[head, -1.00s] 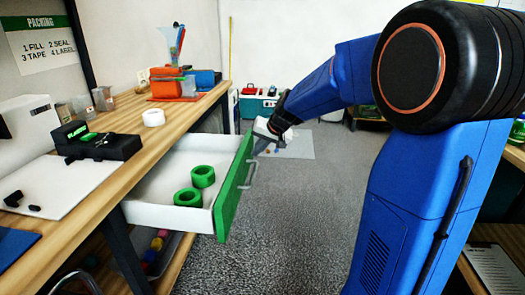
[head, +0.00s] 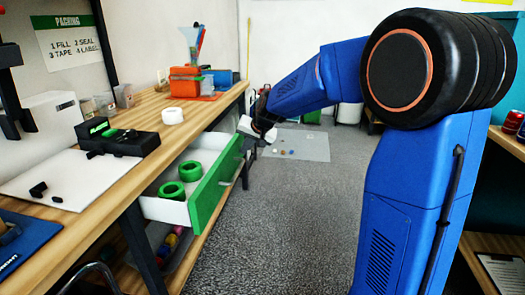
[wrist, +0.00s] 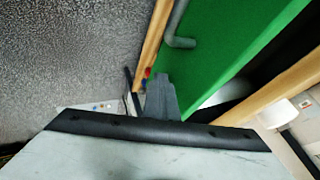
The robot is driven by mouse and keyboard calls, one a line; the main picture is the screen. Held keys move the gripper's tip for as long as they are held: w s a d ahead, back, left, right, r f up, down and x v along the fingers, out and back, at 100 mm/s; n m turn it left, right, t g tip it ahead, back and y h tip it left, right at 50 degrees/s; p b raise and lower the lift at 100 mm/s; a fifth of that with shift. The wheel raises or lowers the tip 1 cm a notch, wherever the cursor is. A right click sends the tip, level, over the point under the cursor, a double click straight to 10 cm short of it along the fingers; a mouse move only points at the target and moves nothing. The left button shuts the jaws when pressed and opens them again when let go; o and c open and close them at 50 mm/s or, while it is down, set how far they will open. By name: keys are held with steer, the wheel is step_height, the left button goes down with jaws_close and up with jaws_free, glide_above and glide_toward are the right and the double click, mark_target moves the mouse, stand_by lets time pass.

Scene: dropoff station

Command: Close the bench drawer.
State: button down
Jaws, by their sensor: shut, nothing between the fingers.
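The bench drawer, with a white body and a green front (head: 214,190), is partly open under the workbench (head: 150,125) in the head view. Two green rings (head: 181,181) lie inside it. My gripper (head: 252,142) is at the far end of the drawer front. In the wrist view its shut fingers (wrist: 160,98) are close to the green front (wrist: 235,45), seeming to touch it near its edge, with nothing between them. A grey handle (wrist: 180,38) shows on the front. The exact contact point is hidden in the head view by the gripper body.
A black device (head: 118,142), a white tape roll (head: 172,115) and an orange box (head: 185,83) stand on the bench. A bin with coloured balls (head: 172,245) is below the drawer. The grey floor (head: 290,220) to the right of the drawer is clear.

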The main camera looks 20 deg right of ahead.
glide_above(207, 157)
steer(key=shift+s+d, duration=0.15)
steer(key=shift+s, duration=0.15)
steer(key=shift+w+a, duration=0.1)
steer(key=shift+a, duration=0.1)
steer(key=shift+r, duration=0.15)
